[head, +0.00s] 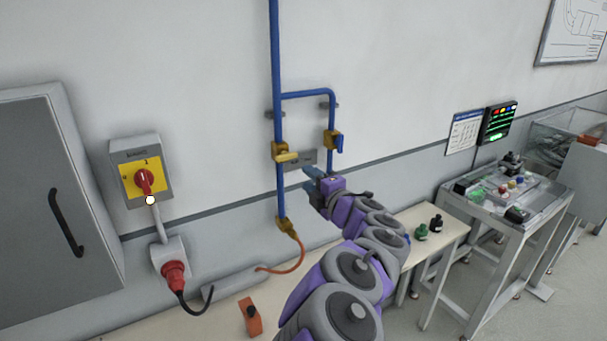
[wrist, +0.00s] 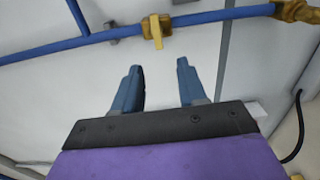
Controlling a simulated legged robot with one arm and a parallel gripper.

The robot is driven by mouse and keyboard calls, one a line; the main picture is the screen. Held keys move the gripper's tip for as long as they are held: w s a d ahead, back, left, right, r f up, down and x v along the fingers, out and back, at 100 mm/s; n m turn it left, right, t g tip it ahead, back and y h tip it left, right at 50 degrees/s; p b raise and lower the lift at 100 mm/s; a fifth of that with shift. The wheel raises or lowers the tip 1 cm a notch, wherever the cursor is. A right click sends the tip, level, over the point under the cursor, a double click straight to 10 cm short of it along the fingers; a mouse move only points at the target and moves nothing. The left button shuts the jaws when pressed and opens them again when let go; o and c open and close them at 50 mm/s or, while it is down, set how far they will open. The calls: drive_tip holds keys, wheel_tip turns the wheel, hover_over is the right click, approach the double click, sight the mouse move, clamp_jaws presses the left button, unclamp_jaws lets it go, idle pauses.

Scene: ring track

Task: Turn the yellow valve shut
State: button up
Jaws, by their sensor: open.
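The yellow valve (head: 287,153) sits on the left vertical blue pipe in the head view. Its yellow handle points right, across the pipe. In the wrist view the yellow valve (wrist: 156,28) is at top centre, and its handle stands crosswise to the blue pipe. My gripper (head: 309,180) is to the right of and a little below the valve in the head view. In the wrist view my gripper (wrist: 158,66) is open and empty. The handle lies beyond the gap between the fingertips, apart from them.
A second valve with a blue handle (head: 337,142) is on the right pipe branch, close to my gripper. A brass fitting (head: 286,225) with an orange hose is below. A red rotary switch (head: 144,180) and a grey cabinet (head: 60,205) are left. A bench (head: 440,222) stands right.

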drive_tip(key=shift+v, duration=2.45)
